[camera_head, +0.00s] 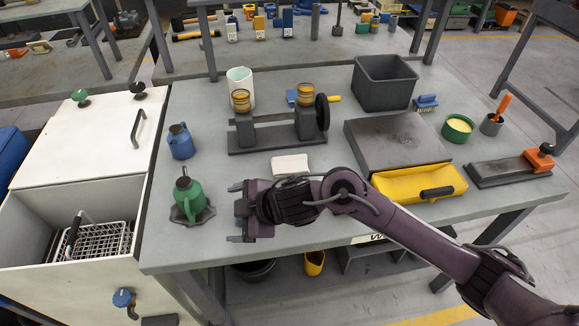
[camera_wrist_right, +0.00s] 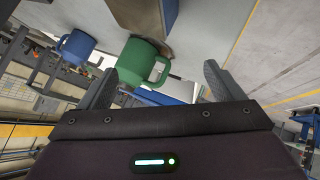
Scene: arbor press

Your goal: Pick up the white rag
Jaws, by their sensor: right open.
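The white rag (camera_head: 290,165) lies as a small folded pad on the workbench (camera_head: 330,215), in front of the black bench fixture. My right gripper (camera_head: 234,212) is open, left of the rag and nearer the front edge, with its fingers pointing left. My right wrist lies just in front of the rag, and the rag is apart from the fingers. In the right wrist view the open fingers (camera_wrist_right: 158,68) face a green oil can, and the rag does not show. My left gripper is not in view.
The green oil can (camera_head: 187,192) stands on a dark tray just left of my fingers, with a blue can (camera_head: 180,141) behind it. The black fixture (camera_head: 278,134) stands behind the rag. A dark plate (camera_head: 397,141) and yellow tray (camera_head: 420,186) lie to the right.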

